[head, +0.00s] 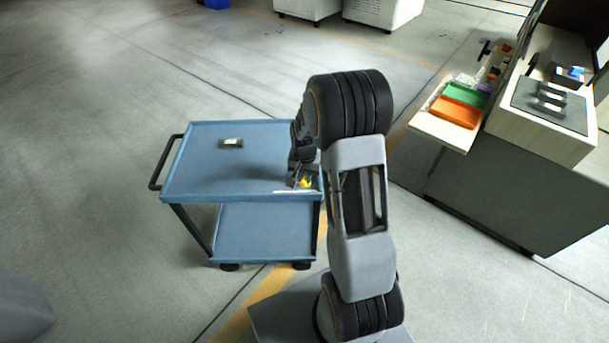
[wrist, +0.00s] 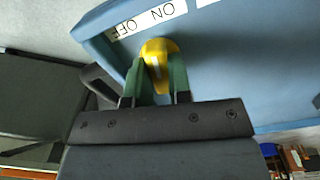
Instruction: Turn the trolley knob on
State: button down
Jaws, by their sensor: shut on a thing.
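The blue trolley (head: 258,170) stands left of my arm in the head view. Its yellow knob (head: 305,182) is at the right end of its top, beside a white label strip. In the wrist view, my gripper (wrist: 160,78) is shut on the yellow knob (wrist: 158,52), with one green finger on each side of it. The label (wrist: 150,18) just beyond the knob reads OFF and ON, upside down in this view. The knob's white mark is partly seen, and I cannot tell which word it points to. My gripper (head: 297,180) is partly hidden by my arm in the head view.
A small dark box (head: 231,143) lies on the trolley top. The trolley's dark handle (head: 160,165) is at its left end. A bench with a green tray (head: 466,95) and an orange tray (head: 455,112) stands at right. The floor left of the trolley is clear.

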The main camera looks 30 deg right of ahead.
aim_at(305, 176)
jog(key=m, duration=0.6)
jog(key=shift+m, duration=0.4)
dwell(0.4)
jog(key=c, duration=1)
grip_release()
jog(key=shift+c, duration=0.2)
jog(key=shift+r, duration=0.1)
notch_tip(305, 176, up, 14)
jog(key=p, duration=0.1)
jog(key=shift+f+p, duration=0.2)
jog(key=shift+p, duration=0.15)
